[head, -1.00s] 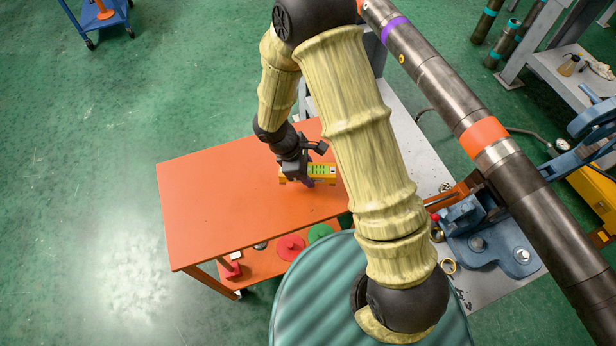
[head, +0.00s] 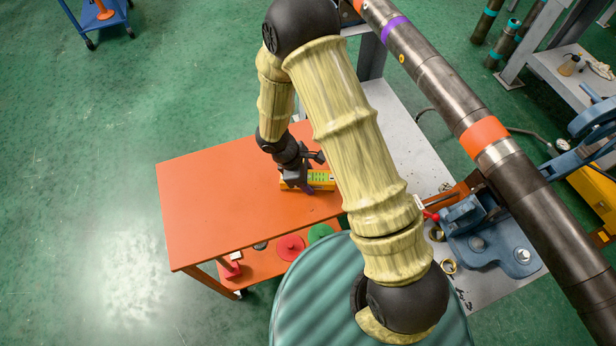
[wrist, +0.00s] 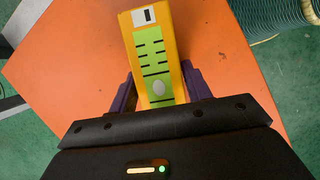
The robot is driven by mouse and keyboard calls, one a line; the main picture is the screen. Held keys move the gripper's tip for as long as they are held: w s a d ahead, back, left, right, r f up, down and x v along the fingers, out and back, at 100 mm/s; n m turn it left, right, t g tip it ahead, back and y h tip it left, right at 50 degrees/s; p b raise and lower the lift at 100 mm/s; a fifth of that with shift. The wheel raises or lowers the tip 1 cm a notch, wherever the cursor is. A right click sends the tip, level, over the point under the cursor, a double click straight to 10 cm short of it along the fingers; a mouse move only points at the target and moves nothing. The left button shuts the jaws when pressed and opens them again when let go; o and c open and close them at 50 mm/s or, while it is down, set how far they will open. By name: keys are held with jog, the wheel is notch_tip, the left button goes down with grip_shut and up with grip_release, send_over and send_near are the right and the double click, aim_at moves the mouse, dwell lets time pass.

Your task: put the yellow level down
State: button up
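The yellow level (head: 321,181), with a green face, is at the right part of the orange table (head: 220,205), partly behind my arm in the head view. In the wrist view the level (wrist: 157,60) points away from me, lying flat. My gripper (wrist: 162,88) has one purple finger against each long side of it, with no clear gap on either side. In the head view my gripper (head: 300,184) is low over the table. The level looks on or just above the tabletop; I cannot tell if it touches.
The orange tabletop left of the level is bare. A red disc (head: 290,247) and a green disc (head: 320,233) lie on the shelf below. A grey bench (head: 405,135) with a blue vise (head: 490,240) and a long pipe (head: 435,85) stands to the right.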

jog(key=shift+o, duration=1.4)
jog(key=shift+r, duration=0.15)
jog(key=v, duration=1.2)
jog(key=shift+d+r, duration=0.1)
jog(key=shift+d, duration=0.05)
